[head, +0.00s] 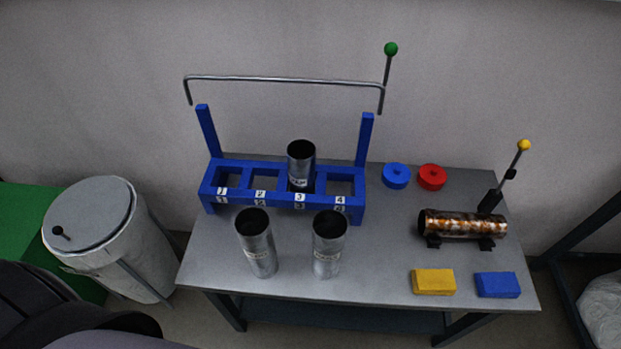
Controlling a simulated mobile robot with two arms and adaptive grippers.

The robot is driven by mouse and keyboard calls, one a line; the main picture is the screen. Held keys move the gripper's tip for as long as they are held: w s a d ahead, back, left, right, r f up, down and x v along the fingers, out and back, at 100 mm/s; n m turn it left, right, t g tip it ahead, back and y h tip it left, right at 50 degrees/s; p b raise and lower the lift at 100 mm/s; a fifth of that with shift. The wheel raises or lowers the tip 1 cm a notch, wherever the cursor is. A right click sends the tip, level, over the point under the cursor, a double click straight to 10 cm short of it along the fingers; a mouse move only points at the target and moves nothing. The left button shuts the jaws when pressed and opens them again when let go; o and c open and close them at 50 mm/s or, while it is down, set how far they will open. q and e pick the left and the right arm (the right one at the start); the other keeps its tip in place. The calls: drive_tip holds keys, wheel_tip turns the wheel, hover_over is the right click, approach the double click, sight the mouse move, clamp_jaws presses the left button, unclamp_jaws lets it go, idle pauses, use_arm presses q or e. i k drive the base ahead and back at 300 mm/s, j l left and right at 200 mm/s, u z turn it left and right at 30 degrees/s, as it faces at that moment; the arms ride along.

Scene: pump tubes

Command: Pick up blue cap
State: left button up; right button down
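Neither of my grippers shows in this view, and nothing touches the blue cap.
The blue rack (218,203) holds a metal tube (302,172) in slot 3. Two more tubes (259,249) (328,252) stand in front. A rusty cylinder with a yellow-knobbed lever (460,224), a yellow block (433,282) and a blue block (497,285) are right. A lidded bin (125,255) stands left.

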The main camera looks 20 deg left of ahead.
sight(395, 176)
drive_tip(key=l+u, duration=0.35)
drive_tip(key=u, duration=0.15)
drive_tip(key=l+u, duration=0.45)
drive_tip(key=j, duration=0.1)
